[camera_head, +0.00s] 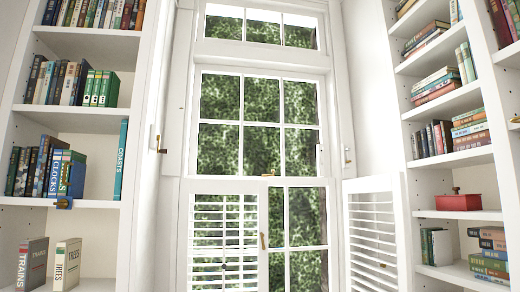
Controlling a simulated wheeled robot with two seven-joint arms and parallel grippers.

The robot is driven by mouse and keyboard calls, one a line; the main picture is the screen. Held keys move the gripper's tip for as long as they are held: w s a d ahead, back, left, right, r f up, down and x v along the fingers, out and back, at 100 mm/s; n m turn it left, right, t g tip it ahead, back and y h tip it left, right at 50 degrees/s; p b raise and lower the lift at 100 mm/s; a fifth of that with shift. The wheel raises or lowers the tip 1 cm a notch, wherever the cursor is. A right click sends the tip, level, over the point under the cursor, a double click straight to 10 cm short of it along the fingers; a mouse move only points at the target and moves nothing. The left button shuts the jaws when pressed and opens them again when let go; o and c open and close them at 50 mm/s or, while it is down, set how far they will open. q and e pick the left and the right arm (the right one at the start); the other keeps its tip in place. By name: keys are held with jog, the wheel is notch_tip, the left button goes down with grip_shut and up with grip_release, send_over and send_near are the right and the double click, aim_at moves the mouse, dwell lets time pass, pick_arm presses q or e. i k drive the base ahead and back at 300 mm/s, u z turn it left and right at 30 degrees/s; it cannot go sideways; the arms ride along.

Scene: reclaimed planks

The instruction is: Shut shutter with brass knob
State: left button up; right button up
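The white louvred lower left shutter (225,240) lies across the lower left part of the window, its slats partly open. A small brass piece (263,241) shows on its right edge. The white louvred lower right shutter (374,236) stands swung out at an angle to the right of the window, leaving the lower right panes uncovered. A small brass knob (383,264) shows low on it. Neither of my grippers is in view.
A white bookcase (85,118) stands at the left and another (450,157) at the right. A red box (459,202) sits on the right one. Small brass fittings show on the upper side panels, left (158,144) and right (348,156). The space before the window looks clear.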

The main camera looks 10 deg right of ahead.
aim_at(395, 183)
jog(key=k, duration=0.55)
jog(key=z, duration=0.75)
jog(key=i, duration=0.6)
jog(key=z, duration=0.75)
jog(key=i, duration=1.15)
jog(key=u, duration=0.25)
